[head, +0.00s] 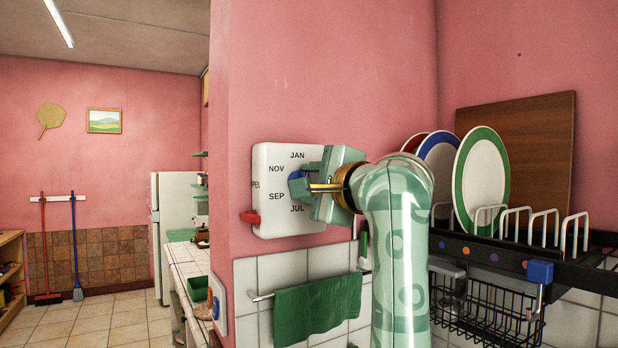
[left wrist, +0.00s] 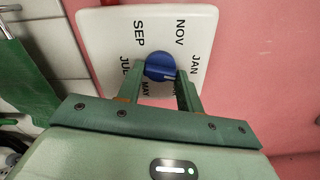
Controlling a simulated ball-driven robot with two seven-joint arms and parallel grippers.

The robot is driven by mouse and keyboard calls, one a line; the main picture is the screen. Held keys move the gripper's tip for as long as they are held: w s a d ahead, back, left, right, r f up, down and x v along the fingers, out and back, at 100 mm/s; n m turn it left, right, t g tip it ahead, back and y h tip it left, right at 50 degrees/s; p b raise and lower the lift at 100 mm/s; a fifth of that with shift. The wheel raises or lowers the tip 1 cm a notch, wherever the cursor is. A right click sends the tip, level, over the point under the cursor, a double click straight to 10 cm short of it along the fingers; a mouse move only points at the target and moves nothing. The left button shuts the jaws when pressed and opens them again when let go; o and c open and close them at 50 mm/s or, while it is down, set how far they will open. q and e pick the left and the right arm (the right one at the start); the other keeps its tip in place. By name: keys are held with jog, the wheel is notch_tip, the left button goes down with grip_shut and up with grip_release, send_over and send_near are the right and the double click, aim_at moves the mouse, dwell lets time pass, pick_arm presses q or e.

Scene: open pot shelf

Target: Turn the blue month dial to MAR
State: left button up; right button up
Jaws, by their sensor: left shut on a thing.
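The white month dial panel (head: 268,215) is on the pink wall, with JAN, NOV, SEP and JUL readable in the head view. Its blue dial (head: 296,176) is mostly hidden there by my left gripper (head: 306,185). In the left wrist view, the blue dial (left wrist: 158,63) sits in the middle of the panel (left wrist: 107,35), between the fingertips of my left gripper (left wrist: 163,78), which is shut on it. A small pale mark shows on the dial near the fingers; its exact heading is unclear. The MAR label is partly hidden behind a finger, beside MAY. My right gripper is out of view.
A green towel (head: 318,306) hangs on a rail below. At right, a black rack (head: 480,250) holds several plates (head: 482,175) and a wire basket (head: 480,305). The room opens at left.

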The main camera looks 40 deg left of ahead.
pick_arm(q)
jog(key=shift+m+p, duration=2.55)
jog(key=shift+m, duration=1.85)
jog(key=shift+f, duration=0.1)
jog(key=o, duration=1)
jog(key=shift+d, duration=0.1)
